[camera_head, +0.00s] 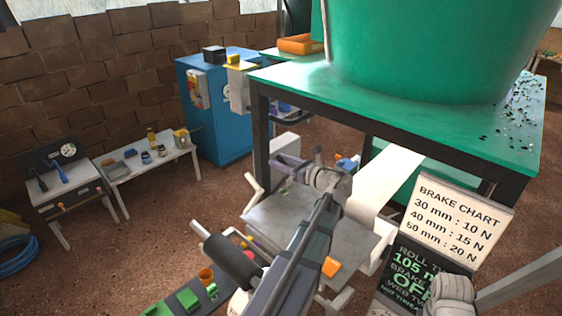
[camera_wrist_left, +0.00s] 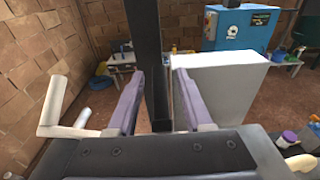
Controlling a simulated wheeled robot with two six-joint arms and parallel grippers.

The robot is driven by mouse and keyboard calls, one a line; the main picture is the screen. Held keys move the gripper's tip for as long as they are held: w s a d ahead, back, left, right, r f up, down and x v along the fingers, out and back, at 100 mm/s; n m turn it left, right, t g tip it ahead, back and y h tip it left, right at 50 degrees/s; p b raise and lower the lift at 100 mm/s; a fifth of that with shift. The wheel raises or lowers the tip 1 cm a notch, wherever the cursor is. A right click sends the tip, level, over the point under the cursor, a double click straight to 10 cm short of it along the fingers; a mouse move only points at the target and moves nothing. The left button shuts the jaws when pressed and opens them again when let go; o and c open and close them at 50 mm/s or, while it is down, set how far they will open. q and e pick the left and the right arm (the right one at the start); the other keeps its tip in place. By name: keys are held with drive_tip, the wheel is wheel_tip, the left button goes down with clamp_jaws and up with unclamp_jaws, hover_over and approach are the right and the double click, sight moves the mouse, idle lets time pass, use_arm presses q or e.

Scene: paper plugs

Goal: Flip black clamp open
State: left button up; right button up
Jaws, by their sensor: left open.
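My left gripper (camera_head: 293,168) is over the far left side of the grey machine (camera_head: 270,212) in the head view, with its purple fingers partly hidden by my wrist. In the left wrist view the gripper (camera_wrist_left: 158,103) is open, one purple finger on each side. A black upright bar (camera_wrist_left: 146,60), which looks like the black clamp, stands between the fingers in the picture. I cannot tell its depth or whether it touches a finger. In the head view I cannot make out the clamp. My right arm shows at lower right; its fingers are out of view.
A white box (camera_wrist_left: 222,88) stands beside the right finger in the left wrist view, and a white crank (camera_wrist_left: 55,108) is at left. In the head view, a green-topped table (camera_head: 440,115) stands behind the machine, and a brake chart sign (camera_head: 455,218) stands right.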

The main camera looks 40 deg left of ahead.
use_arm(q)
drive_tip(key=d, duration=0.7)
drive_tip(key=shift+s+d+r+p, duration=0.2)
drive_tip(key=shift+s+r+p, duration=0.15)
drive_tip(key=shift+r, duration=0.05)
